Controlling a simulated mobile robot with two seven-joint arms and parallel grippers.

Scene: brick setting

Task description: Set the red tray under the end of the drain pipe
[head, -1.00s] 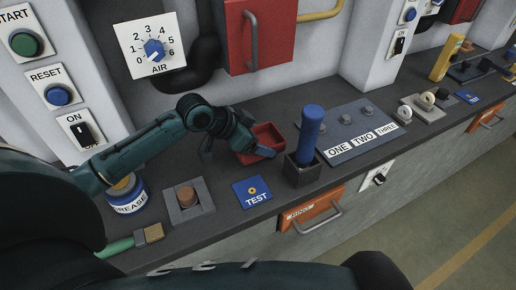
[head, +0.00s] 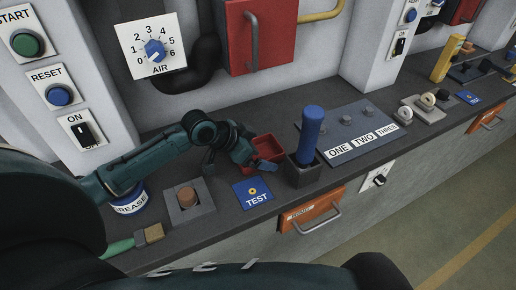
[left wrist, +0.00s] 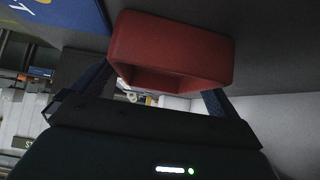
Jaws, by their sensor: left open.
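The red tray (head: 268,146) sits on the dark counter, left of the box with the blue lever, and is partly covered by my left gripper (head: 238,163). That gripper is open at the tray's near left side. In the left wrist view the tray (left wrist: 172,40) fills the space ahead of the open jaws (left wrist: 160,82), with a finger toward each side. I cannot tell whether they touch it. A thick black pipe (head: 206,55), probably the drain pipe, runs down the wall and bends left below the AIR dial. My right gripper is not in view.
The blue lever (head: 311,130) stands close right of the tray. The TEST plate (head: 252,193), a brown button (head: 187,197), a grease can (head: 130,203) and a brush (head: 150,235) lie nearer the front edge. The counter below the pipe looks clear.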

